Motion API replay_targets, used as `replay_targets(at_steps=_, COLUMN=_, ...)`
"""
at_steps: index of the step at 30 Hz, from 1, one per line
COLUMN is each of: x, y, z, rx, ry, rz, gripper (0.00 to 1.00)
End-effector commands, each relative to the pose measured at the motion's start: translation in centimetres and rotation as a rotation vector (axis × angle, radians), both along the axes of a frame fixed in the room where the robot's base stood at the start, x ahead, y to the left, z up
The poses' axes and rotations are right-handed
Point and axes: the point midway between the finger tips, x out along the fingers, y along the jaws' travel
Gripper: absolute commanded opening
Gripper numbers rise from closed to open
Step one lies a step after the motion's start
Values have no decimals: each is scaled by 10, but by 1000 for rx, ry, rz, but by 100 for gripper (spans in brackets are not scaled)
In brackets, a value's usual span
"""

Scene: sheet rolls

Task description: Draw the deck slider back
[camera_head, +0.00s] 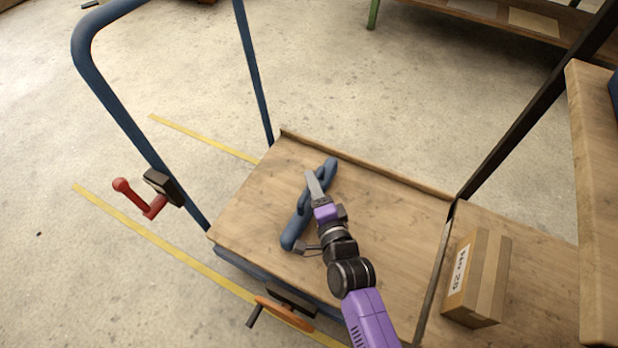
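The wooden deck (385,220) of a blue-framed cart lies below my arm. A long blue bar-shaped piece (292,236), which looks like the deck slider, lies on it, slanting from lower left to upper right. My purple arm reaches in from the lower right. My gripper (312,183) is over the middle of the blue piece and covers part of it. A pale grey finger shows against the blue. I cannot tell whether the fingers touch or grip the blue piece.
A cardboard box (478,278) stands right of the deck. A red-handled lever (140,198) is on the blue frame (110,95) at left. An orange wheel (284,314) is at the deck's front edge. A wooden bench (590,200) stands at right.

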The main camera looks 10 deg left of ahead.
Motion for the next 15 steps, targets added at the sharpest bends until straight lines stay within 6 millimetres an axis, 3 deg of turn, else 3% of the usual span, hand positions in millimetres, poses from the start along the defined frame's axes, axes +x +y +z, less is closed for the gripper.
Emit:
replay_targets(at_steps=6, x=24, y=10, z=-7, rx=1, ry=-1, rz=-1, gripper=38)
replay_targets(at_steps=15, x=34, y=15, z=-5, rx=0, ry=0, rz=0, gripper=38)
